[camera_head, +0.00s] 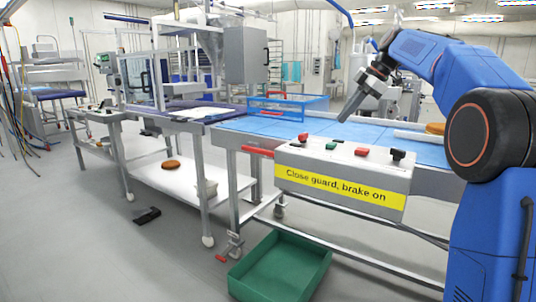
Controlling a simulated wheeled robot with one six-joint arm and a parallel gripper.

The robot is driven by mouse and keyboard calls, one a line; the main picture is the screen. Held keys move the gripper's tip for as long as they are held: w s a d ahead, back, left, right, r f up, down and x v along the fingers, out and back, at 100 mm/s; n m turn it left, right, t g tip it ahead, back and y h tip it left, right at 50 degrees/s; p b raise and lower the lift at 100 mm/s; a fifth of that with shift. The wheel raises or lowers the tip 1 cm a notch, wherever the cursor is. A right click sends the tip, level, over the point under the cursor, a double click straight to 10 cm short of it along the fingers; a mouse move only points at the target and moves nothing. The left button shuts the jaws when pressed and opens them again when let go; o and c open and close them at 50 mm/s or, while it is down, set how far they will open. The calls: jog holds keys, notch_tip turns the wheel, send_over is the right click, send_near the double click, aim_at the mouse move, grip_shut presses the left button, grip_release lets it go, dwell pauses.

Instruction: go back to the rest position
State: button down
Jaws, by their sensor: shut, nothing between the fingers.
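My gripper (349,108) is at the upper right of the head view, at the end of my blue arm. It is shut and empty, tilted down to the left. It appears in front of the blue conveyor belt (262,128); its exact height above the belt is hard to judge. A brown round (435,128) lies on the right part of the belt, partly hidden behind my arm. Another brown round (171,165) lies on the white lower shelf (148,178) at the left.
A control box (345,172) with buttons and a yellow label stands at the belt's front edge. A green crate (280,268) sits on the floor below it. A black pedal (147,215) lies on the floor; open floor is at the left.

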jog(key=s+a+f+m+h, duration=0.1)
jog(key=s+f+m, duration=0.15)
jog(key=s, duration=0.35)
jog(key=s+a+f+m+h, duration=0.1)
jog(key=s+m, duration=0.2)
jog(key=s, duration=0.4)
jog(key=s+d+f+m+t+h, duration=0.1)
jog(key=s+f+m, duration=0.5)
jog(key=s+f, duration=0.8)
jog(key=s+d+f+m+t+h, duration=0.1)
jog(key=s+f+m, duration=0.6)
jog(key=s+f, duration=0.7)
jog(key=s+d+h, duration=0.1)
jog(key=s, duration=0.4)
jog(key=shift+s+f+h, duration=0.15)
jog(key=shift+s+h, duration=0.2)
jog(key=shift+h, duration=0.05)
